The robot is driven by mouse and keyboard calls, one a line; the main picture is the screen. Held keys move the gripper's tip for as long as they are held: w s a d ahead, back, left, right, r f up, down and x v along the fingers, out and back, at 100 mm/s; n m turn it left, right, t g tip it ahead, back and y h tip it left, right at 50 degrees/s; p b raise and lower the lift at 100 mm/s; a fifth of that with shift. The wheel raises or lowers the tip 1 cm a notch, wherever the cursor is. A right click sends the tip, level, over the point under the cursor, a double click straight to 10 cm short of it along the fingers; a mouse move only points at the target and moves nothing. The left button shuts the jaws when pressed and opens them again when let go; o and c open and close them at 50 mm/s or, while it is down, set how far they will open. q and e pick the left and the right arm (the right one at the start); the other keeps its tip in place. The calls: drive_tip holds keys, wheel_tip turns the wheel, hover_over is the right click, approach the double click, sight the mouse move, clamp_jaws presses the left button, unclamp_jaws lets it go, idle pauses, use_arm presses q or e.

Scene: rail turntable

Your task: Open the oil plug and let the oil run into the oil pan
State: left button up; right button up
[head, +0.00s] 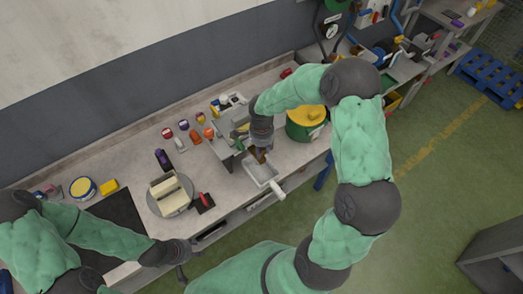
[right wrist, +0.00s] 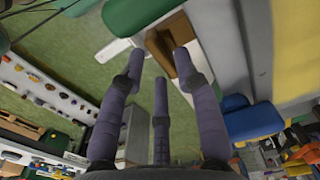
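A grey machine housing (head: 226,149) stands on the bench. My right gripper (head: 261,148) is beside its front side, above the shallow grey oil pan (head: 264,175) with a white handle. In the right wrist view my right gripper (right wrist: 163,75) has its three fingers spread, with nothing clearly held between them. A brown patch (right wrist: 172,42) lies just beyond the fingertips; I cannot tell whether it is oil or a solid part. The oil plug is not discernible. My left gripper (head: 182,258) is low at the bench's front edge, its fingers apart and empty.
A green drum with a yellow lid (head: 306,116) stands right of the machine. Several small bottles and jars (head: 184,127) are behind. A round grey plate with cream blocks (head: 170,192) and a red-handled tool (head: 204,201) lie to the left. Green floor is open to the right.

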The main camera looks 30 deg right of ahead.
drive_tip(key=shift+f, duration=0.8)
clamp_jaws()
